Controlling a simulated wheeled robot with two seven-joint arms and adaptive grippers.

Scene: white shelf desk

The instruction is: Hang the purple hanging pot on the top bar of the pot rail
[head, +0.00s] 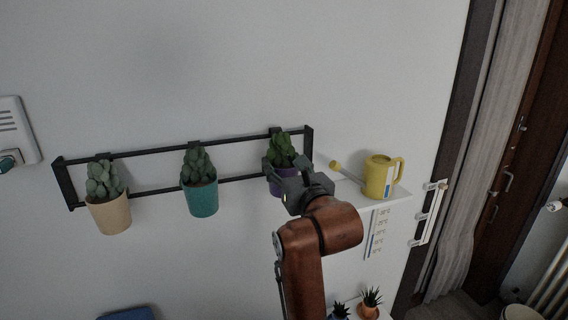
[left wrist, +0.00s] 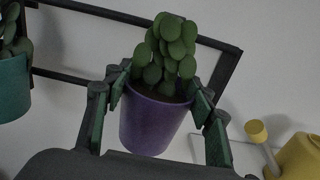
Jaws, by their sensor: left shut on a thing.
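The purple hanging pot (head: 281,185) holds a green succulent and is at the right end of the black pot rail (head: 232,178). My left gripper (head: 287,174) is at the pot and hides much of it in the head view. In the left wrist view, the purple pot (left wrist: 152,122) sits between the two fingers of my left gripper (left wrist: 158,98), which is shut on it. The pot is upright. The plant's top overlaps the rail's top bar (head: 235,139); I cannot tell whether the hook rests on the bar. My right gripper is not in view.
A beige pot (head: 110,214) and a teal pot (head: 201,198) hang on the rail to the left. A yellow watering can (head: 380,177) stands on a small white shelf (head: 401,197) at right. Small potted plants (head: 370,301) are below. The wall above the rail is clear.

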